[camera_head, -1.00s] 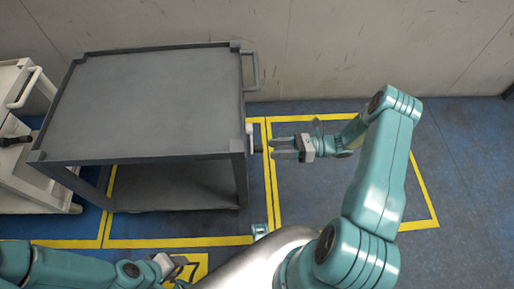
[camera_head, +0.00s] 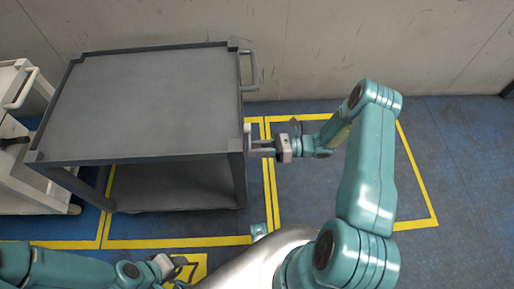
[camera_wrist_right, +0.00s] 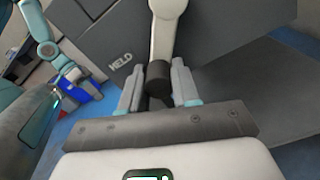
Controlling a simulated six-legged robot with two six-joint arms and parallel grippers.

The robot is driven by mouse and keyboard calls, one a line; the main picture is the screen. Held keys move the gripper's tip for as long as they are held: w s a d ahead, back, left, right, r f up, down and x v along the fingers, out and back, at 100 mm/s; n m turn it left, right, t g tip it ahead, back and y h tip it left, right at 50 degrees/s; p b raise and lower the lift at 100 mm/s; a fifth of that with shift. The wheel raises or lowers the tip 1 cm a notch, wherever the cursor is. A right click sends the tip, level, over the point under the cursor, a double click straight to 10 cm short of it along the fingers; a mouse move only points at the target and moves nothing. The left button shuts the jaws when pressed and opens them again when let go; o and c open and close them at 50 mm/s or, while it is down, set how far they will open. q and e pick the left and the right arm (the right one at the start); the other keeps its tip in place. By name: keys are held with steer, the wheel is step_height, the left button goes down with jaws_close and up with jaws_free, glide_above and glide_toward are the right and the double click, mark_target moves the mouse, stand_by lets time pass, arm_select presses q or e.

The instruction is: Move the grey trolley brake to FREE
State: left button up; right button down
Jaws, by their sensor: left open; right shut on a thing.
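The grey trolley (camera_head: 140,105) stands against the wall in the head view. Its brake lever (camera_head: 247,131) is on its right side, pale with a dark knob. In the right wrist view the lever (camera_wrist_right: 166,32) runs from the top down to a black knob (camera_wrist_right: 159,74), on a grey plate. The word HELD (camera_wrist_right: 121,62) is printed just left of it; no FREE label shows. My right gripper (camera_head: 261,147) is shut on the knob, with one finger on each side. My left gripper (camera_head: 185,268) is open and empty low in the head view, away from the trolley.
A cream trolley (camera_head: 30,189) with a dark-tipped lever stands close on the left. The wall (camera_head: 330,50) is behind. Yellow lines (camera_head: 300,228) mark the blue floor, which is clear right of the grey trolley.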

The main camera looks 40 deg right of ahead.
steer(key=shift+w+d+f+n+b, duration=0.2)
steer(key=shift+w+f+n+b, duration=0.1)
steer(key=shift+n+b, duration=0.3)
steer(key=shift+w+d+f+n+b, duration=0.15)
steer(key=shift+w+f+n+b, duration=0.1)
steer(key=shift+n+b, duration=0.35)
steer(key=w+d+r+n+b, duration=0.1)
steer(key=w+d+n+b, duration=0.3)
steer(key=n, duration=0.9)
steer(key=w+b, duration=0.2)
steer(key=b, duration=0.2)
steer(key=shift+w+n, duration=0.2)
steer(key=shift+n, duration=0.2)
steer(key=shift+w+r, duration=0.1)
steer(key=c, duration=0.9)
jaws_free()
steer(key=shift+r, duration=0.1)
